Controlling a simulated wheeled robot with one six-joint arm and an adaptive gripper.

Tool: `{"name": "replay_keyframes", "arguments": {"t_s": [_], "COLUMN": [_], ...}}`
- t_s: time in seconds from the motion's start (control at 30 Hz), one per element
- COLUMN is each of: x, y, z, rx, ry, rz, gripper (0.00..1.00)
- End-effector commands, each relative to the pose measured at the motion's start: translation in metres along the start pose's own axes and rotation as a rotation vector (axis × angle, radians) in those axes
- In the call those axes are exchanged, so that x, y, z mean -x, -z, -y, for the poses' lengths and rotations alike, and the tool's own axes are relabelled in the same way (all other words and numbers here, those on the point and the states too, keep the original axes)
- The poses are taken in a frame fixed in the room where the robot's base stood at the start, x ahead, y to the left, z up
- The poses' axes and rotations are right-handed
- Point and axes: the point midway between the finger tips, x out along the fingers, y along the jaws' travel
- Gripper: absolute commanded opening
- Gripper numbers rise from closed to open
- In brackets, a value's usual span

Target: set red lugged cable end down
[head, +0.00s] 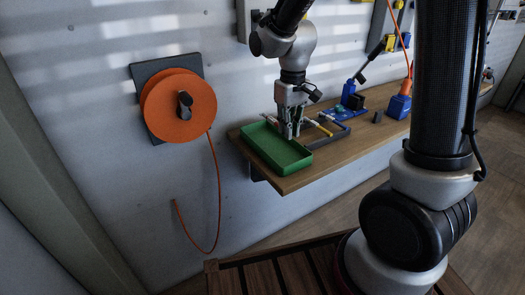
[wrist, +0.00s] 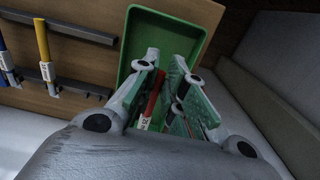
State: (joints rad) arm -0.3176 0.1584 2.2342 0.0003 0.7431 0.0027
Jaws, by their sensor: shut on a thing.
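My gripper (head: 290,132) points down at the shelf, over or beside the right part of the green tray (head: 270,151). In the wrist view my gripper (wrist: 170,80) is shut on the red cable end (wrist: 152,99), which shows between the green-padded fingers with a white label low on it. A pale metal piece shows near the fingertips; I cannot tell if it is the lug. The green tray (wrist: 133,42) lies beyond the fingertips and looks empty where visible. I cannot tell whether the cable end touches the tray floor.
A dark rack in the wrist view (wrist: 70,31) holds a yellow cable end (wrist: 43,42) and a blue one (wrist: 5,62). The wooden shelf (head: 330,158) also bears a blue fixture (head: 352,101). An orange reel (head: 178,108) hangs on the wall.

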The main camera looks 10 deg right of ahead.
Motion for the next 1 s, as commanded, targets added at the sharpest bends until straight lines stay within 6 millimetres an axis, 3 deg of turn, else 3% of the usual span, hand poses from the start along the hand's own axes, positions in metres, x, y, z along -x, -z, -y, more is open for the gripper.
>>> {"name": "replay_keyframes", "arguments": {"t_s": [0.2,0.53,0.97,1.0], "x": [-0.043,-0.084,-0.092,-0.092], "y": [-0.003,-0.003,-0.002,-0.002], "z": [0.000,0.000,0.000,0.000], "rx": [-0.001,-0.001,-0.001,0.000], "ry": [0.000,0.000,0.000,0.000], "rz": [0.009,0.008,0.006,0.005], "gripper": [0.00,0.00,0.00,0.19]}}
